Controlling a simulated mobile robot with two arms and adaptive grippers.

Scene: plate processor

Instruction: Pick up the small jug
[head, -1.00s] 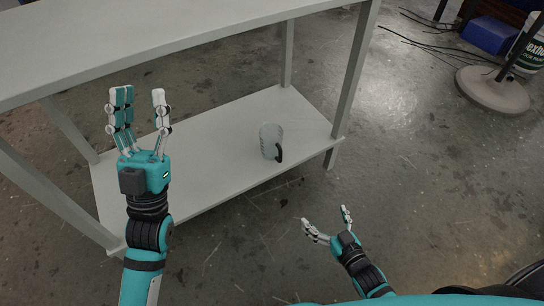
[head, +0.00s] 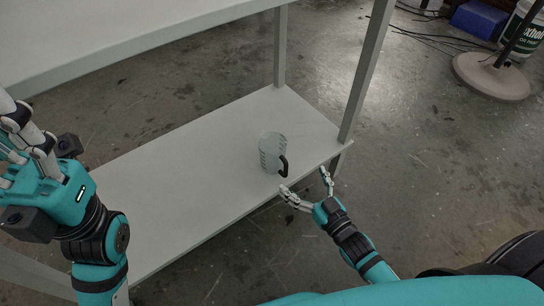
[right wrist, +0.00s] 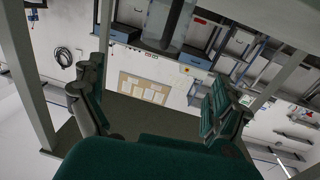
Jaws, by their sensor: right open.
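The small jug (head: 270,150) is clear with a dark handle. It stands upright on the lower shelf (head: 190,185) of the table, near the shelf's right end, with its handle towards my right gripper. My right gripper (head: 306,181) is open and empty at the shelf's front edge, just short of the handle. In the right wrist view the jug (right wrist: 156,22) and its dark handle show at the top, beyond the spread fingers. My left gripper (head: 22,140) is at the left edge of the head view, partly cut off, so its opening is unclear.
The tabletop (head: 110,30) overhangs the lower shelf. A table leg (head: 366,75) stands right of the jug, close to my right gripper. The shelf left of the jug is bare. A round stand base (head: 490,77) and a blue box (head: 478,20) are far right.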

